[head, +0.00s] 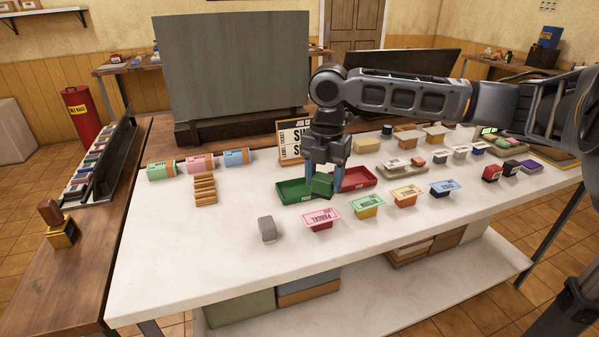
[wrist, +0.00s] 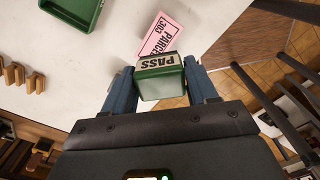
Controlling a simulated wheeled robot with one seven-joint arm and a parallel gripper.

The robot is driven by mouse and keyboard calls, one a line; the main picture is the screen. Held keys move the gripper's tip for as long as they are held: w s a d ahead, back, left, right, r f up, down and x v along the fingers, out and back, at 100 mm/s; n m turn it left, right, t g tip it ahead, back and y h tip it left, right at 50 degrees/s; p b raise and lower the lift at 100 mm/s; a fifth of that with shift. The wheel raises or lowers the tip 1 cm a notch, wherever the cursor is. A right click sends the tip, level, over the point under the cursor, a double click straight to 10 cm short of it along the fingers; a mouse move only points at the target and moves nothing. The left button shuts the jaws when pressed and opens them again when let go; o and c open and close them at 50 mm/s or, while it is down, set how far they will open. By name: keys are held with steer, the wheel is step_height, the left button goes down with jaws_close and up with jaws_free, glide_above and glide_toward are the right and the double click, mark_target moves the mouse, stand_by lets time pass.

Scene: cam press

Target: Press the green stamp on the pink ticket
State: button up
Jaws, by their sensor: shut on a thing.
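My gripper (head: 323,181) is shut on the green stamp (head: 321,187), with one blue-grey finger on each side of it. In the wrist view the stamp (wrist: 161,86) shows a pale label reading PASS. The pink ticket (head: 321,215) lies on a small red stand near the front of the white table. In the wrist view the ticket (wrist: 161,36) is just beyond the stamp, partly covered by it. In the head view the stamp is held above the table, behind the ticket and apart from it. The stamp's underside is hidden.
A green tray (head: 290,197) and a red tray (head: 361,173) lie behind the ticket. Green (head: 367,203), yellow (head: 406,192) and blue (head: 444,186) tickets stand to its right. A grey block (head: 267,230) stands left. The front of the white table (head: 210,275) is clear.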

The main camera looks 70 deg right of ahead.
steer(key=shift+w+f, duration=0.15)
steer(key=shift+w, duration=0.1)
step_height(320, 180, down, 6)
steer(key=b, duration=0.5)
steer(key=shift+r, duration=0.2)
steer(key=shift+f, duration=0.75)
stand_by(1.9)
steer(key=shift+r+p, duration=2.6)
steer(key=shift+r, duration=1)
